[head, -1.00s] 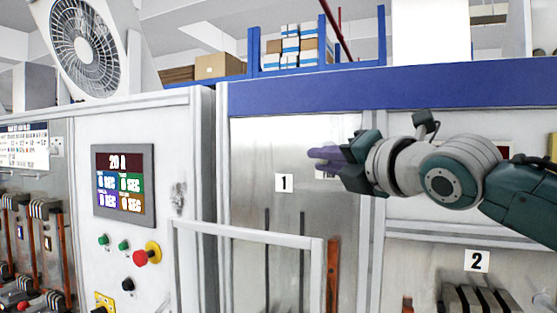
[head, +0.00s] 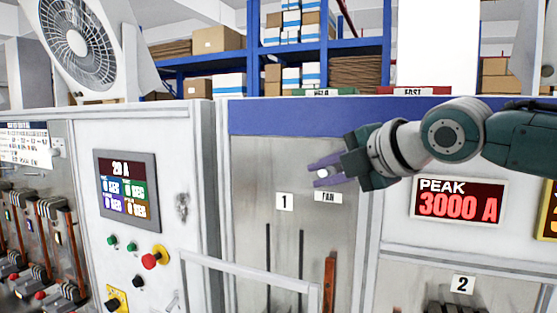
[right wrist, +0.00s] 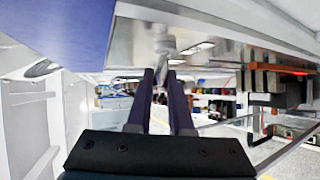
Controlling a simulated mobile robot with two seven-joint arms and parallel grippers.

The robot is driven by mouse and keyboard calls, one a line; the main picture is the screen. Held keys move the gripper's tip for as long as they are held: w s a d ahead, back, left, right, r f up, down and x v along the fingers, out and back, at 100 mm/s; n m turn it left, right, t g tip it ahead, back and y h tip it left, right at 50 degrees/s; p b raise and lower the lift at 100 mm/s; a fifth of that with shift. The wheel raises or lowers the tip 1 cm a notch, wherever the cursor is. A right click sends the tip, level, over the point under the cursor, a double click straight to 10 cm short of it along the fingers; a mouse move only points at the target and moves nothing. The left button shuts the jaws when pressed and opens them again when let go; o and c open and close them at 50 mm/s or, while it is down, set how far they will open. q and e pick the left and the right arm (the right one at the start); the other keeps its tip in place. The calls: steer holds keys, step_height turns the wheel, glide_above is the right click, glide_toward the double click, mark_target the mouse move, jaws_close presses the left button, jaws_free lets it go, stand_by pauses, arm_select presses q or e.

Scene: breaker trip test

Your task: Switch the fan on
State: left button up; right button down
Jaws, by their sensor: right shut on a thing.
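The white box fan (head: 75,42) stands on top of the cabinet at the upper left; whether it is turning I cannot tell. A plate lettered FAN (head: 328,197) is on the metal panel marked 1. Just above it a small pale switch (head: 322,172) shows between the purple fingers of my right gripper (head: 322,171). The gripper reaches in from the right and is shut on that switch. In the right wrist view the pale switch (right wrist: 162,45) stands at the fingertips, its base against the panel. My left gripper is out of view.
A grey handrail frame (head: 250,268) stands in front of panel 1. A control cabinet with a screen (head: 127,184) and push buttons is to the left. A red display (head: 458,202) reads PEAK 3000 A at the right. Shelves with boxes (head: 290,45) are behind.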

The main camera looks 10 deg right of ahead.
steer(key=shift+w+d+r+m+g+y+b, duration=0.1)
steer(key=shift+r+m+g+y+b, duration=0.15)
steer(key=shift+m+g+b, duration=0.15)
steer(key=shift+w+d+r+m+g+y+b, duration=0.15)
steer(key=shift+r+m+g, duration=0.15)
steer(key=shift+g, duration=0.2)
steer(key=shift+s+a, duration=0.1)
steer(key=c, duration=0.8)
jaws_free()
steer(key=shift+s+b, duration=0.25)
steer(key=shift+b, duration=0.15)
steer(key=b+v, duration=0.6)
steer(key=v, duration=0.3)
steer(key=shift+r, duration=0.3)
